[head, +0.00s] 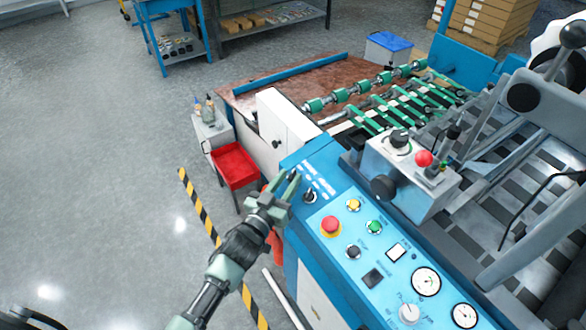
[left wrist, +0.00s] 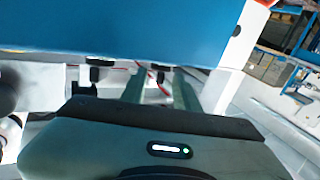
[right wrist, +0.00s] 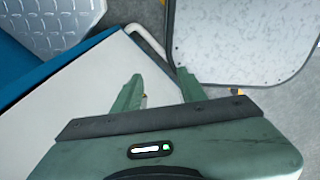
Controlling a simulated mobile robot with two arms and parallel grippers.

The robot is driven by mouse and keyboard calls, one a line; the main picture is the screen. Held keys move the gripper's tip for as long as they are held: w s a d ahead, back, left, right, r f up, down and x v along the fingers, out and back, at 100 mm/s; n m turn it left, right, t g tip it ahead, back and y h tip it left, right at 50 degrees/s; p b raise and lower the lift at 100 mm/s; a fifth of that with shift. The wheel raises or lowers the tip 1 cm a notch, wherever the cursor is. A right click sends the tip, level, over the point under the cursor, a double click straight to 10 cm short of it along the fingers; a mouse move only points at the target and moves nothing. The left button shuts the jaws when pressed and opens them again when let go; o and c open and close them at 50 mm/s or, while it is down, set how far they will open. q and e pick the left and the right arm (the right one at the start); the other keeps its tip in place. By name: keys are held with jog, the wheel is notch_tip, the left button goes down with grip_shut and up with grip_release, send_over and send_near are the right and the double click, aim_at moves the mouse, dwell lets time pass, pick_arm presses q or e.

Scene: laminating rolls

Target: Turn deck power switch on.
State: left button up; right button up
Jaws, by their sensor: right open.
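My right gripper (right wrist: 158,86) is open and empty above a white surface, outside the head view.
A red tray (head: 234,165) is beyond my left gripper. Open floor lies left.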

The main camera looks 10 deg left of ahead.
pick_arm(q)
jog(key=shift+x, duration=1.4)
grip_shut()
